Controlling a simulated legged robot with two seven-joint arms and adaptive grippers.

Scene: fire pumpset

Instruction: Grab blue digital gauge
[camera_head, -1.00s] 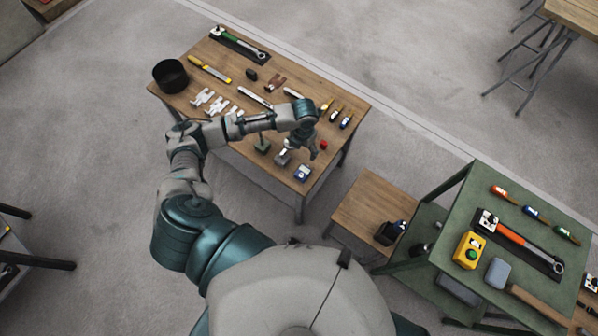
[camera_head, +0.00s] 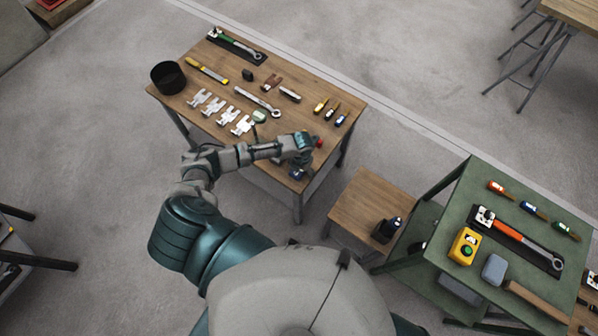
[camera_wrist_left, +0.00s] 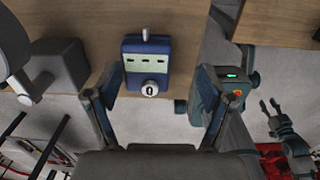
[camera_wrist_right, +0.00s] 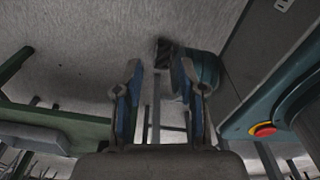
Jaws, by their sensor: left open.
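The blue digital gauge (camera_wrist_left: 147,62) is a blue box with a pale face and a round knob, standing near the wooden table's edge. In the head view only part of the gauge (camera_head: 297,174) shows below my left wrist. My left gripper (camera_wrist_left: 158,82) is open and empty. Its fingers are in front of the gauge, which lies nearer the left finger than the right. In the head view the left fingers are mostly hidden by the wrist. My right gripper (camera_wrist_right: 157,75) has its fingers apart with nothing between them, away from the table.
A grey block-like object (camera_wrist_left: 58,72) stands left of the gauge. A red button (camera_head: 319,142) is near my left wrist. The wooden table (camera_head: 325,102) also bears tools and white brackets. A small wooden stool (camera_head: 357,205) and a green cart (camera_head: 455,215) stand to the right.

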